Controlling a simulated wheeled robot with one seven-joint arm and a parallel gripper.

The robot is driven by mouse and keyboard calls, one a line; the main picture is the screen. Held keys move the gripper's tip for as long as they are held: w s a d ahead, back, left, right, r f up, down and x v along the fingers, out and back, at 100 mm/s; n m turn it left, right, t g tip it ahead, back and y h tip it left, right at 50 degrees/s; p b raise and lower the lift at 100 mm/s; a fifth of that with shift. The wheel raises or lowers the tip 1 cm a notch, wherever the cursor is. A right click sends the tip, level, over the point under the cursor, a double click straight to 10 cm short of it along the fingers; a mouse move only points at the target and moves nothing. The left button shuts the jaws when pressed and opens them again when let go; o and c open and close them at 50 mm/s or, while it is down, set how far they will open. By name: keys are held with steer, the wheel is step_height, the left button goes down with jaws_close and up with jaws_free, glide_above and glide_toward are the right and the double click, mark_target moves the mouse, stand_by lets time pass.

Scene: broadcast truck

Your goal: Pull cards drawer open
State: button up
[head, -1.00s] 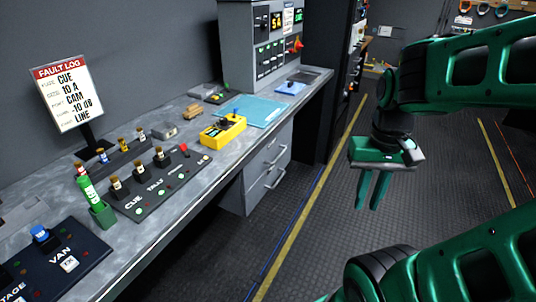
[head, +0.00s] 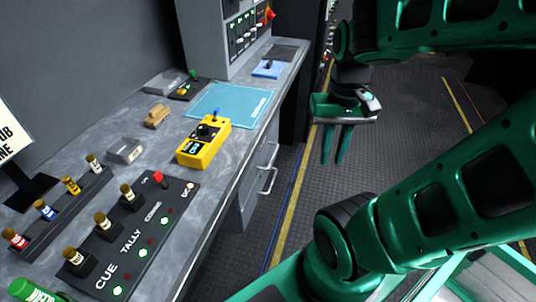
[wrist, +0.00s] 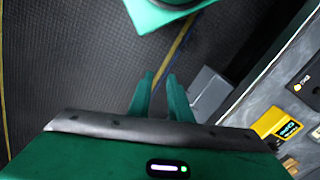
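A grey drawer unit (head: 245,200) stands under the workbench, with two drawer fronts facing the aisle. A bar handle (head: 269,181) shows on the lower front, and another shows above it. No label can be read on the fronts, so I cannot tell which is the cards drawer. Both look closed. My gripper (head: 334,163) hangs over the aisle to the right of the drawer unit, fingers pointing down, apart from the handles. Its fingers are parted and empty. In the wrist view, the gripper (wrist: 162,78) has a gap between its fingers, with the grey unit (wrist: 208,88) to their right.
The workbench (head: 225,180) runs along the left, its front edge above the drawers. On it are a yellow meter box (head: 203,142), a blue mat (head: 232,103), a cue panel (head: 140,235) and a grey rack (head: 225,40). The aisle floor is clear.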

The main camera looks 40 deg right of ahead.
steer(key=m+t+y, duration=0.4)
steer(key=t+y, duration=0.5)
steer(key=t, duration=0.3)
glide_toward(273, 155)
steer(key=x, duration=1)
steer(key=shift+d+f, duration=0.1)
steer(key=shift+f, duration=0.25)
steer(key=shift+c, duration=0.6)
